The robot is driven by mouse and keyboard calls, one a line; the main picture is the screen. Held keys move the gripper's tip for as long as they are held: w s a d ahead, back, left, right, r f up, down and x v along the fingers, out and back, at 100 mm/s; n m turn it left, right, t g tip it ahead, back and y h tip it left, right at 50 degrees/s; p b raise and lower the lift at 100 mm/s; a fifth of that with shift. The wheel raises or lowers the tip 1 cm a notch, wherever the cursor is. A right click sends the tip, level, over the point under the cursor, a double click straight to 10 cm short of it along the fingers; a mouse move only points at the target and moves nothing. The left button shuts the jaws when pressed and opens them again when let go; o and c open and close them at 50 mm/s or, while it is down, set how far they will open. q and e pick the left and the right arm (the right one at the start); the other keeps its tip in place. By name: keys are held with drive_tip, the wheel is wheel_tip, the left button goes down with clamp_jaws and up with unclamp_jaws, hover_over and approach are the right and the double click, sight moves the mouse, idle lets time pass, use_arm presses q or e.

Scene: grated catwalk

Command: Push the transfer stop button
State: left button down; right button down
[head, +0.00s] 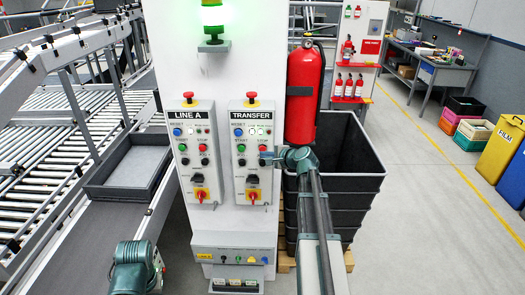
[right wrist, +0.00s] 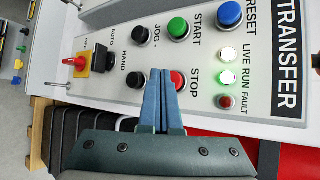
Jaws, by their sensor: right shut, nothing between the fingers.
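The TRANSFER panel (head: 252,172) is a light box on the white column, right of the LINE A panel. Its red STOP button (right wrist: 178,79) shows in the right wrist view, partly covered by my fingers. My right gripper (right wrist: 160,72) is shut and empty. Its blue fingertips overlap the area between the STOP button and a black button (right wrist: 136,81); I cannot tell whether they touch the panel. In the head view, my right gripper (head: 268,156) is at the panel's right edge. My left arm shows at the bottom left, but its fingers do not show.
The green START button (right wrist: 178,28) and blue RESET button (right wrist: 229,14) sit near STOP. A red emergency knob (head: 251,97) tops the panel. A fire extinguisher (head: 303,95) hangs close on the right, above a dark bin (head: 357,178). The LINE A panel (head: 195,165) stands left.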

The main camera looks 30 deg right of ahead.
drive_tip(key=shift+w, duration=0.1)
drive_tip(key=shift+w+d, duration=0.2)
drive_tip(key=shift+w, duration=0.05)
drive_tip(key=shift+w+d, duration=0.4)
drive_tip(key=shift+w, duration=0.25)
idle(1.1)
drive_tip(key=shift+s, duration=0.1)
drive_tip(key=shift+s+a, duration=0.6)
drive_tip(key=shift+s, duration=0.35)
drive_tip(key=s+a, duration=0.1)
drive_tip(key=s, duration=0.2)
drive_tip(key=s+a, duration=0.1)
drive_tip(key=shift+s+a, duration=0.15)
drive_tip(key=shift+a, duration=0.2)
idle(0.8)
